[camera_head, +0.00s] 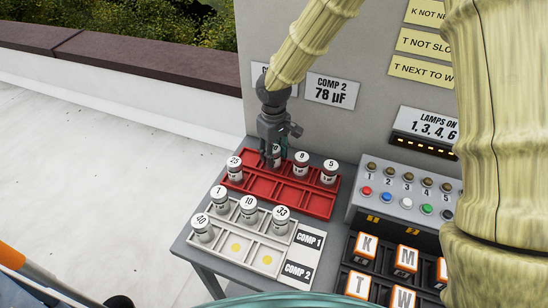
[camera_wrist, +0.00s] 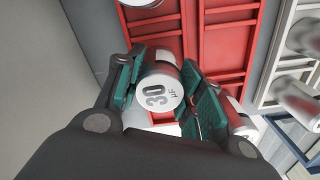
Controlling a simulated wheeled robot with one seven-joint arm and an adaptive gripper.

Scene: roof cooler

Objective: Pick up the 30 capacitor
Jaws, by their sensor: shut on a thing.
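The 30 capacitor (camera_wrist: 158,92) is a silvery white can marked "30 µF" in the wrist view. It sits between the green pads of my gripper (camera_wrist: 163,95), which is shut on it. Below it in the wrist view is the red tray (camera_wrist: 225,45). In the head view my gripper (camera_head: 272,155) points down at the back row of the red tray (camera_head: 325,203), between the 25 and 8 capacitors. There the fingers mostly hide the 30 capacitor. I cannot tell whether it still touches the tray.
The red tray also holds the 25 (camera_head: 235,169), 8 (camera_head: 301,165) and 5 (camera_head: 329,171) capacitors. In front, a white tray (camera_head: 262,262) holds several capacitors. A lamp and button panel (camera_head: 408,191) stands at the right. A grey wall (camera_head: 340,45) rises behind.

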